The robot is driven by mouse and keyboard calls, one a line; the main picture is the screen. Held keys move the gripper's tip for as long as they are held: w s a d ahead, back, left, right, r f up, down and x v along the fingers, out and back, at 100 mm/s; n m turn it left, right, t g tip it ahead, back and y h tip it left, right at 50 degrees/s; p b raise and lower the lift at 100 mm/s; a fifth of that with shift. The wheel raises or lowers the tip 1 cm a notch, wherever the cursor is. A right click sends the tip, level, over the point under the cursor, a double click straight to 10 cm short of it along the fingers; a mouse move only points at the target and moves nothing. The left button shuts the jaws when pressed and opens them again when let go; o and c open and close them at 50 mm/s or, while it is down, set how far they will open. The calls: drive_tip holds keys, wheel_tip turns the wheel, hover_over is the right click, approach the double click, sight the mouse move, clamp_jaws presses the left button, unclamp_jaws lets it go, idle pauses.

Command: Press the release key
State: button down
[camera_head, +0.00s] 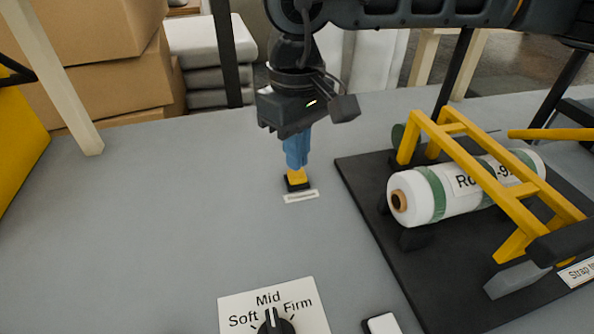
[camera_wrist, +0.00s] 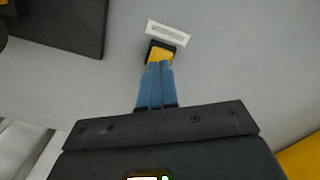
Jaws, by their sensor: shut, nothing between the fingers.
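The release key is a small yellow key (camera_head: 296,177) on a black base, set on the grey table. A small white label lies just in front of it, its text too small to read. The key also shows in the wrist view (camera_wrist: 159,54), with the label beyond it. My gripper (camera_head: 297,165) points down with its blue fingers shut and empty. The fingertips are right over the key and overlap it in both views. I cannot tell whether they touch it or whether the key is pressed down.
On the right, a black mat (camera_head: 374,215) carries a white roll (camera_head: 432,197) with green bands under a yellow frame (camera_head: 482,178). A dial plate (camera_head: 235,302) marked Soft, Mid and Firm is at the front. The table (camera_head: 130,230) left of the key is clear.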

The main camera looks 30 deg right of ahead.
wheel_tip(320, 180, up, 6)
drive_tip(key=shift+p, duration=0.95)
